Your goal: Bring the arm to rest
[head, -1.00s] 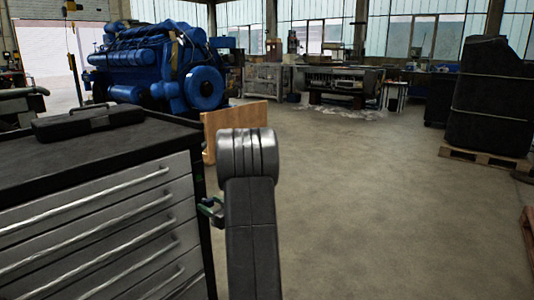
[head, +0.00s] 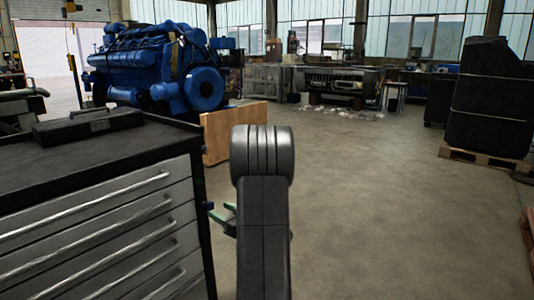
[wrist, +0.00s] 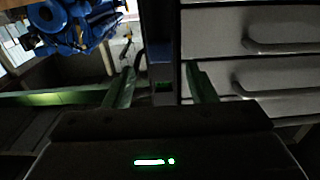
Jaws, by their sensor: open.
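My arm rises in the lower middle of the head view, with its rounded joint beside the right end of the tool cabinet. My gripper shows in the wrist view (wrist: 160,88) with its two green fingers apart and nothing seen between them. In the head view only bits of green finger (head: 217,215) show left of my arm, close to the cabinet's side; the rest is hidden behind the arm. The grey drawer cabinet (head: 105,222) stands at the left. Its drawer fronts (wrist: 255,75) show at the right of the wrist view.
A black case (head: 88,124) lies on the cabinet top. A blue engine (head: 160,65) stands behind, with a wooden board (head: 234,130) in front of it. A black wrapped load on a pallet (head: 485,158) is at the right. The floor (head: 390,200) in the middle is clear.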

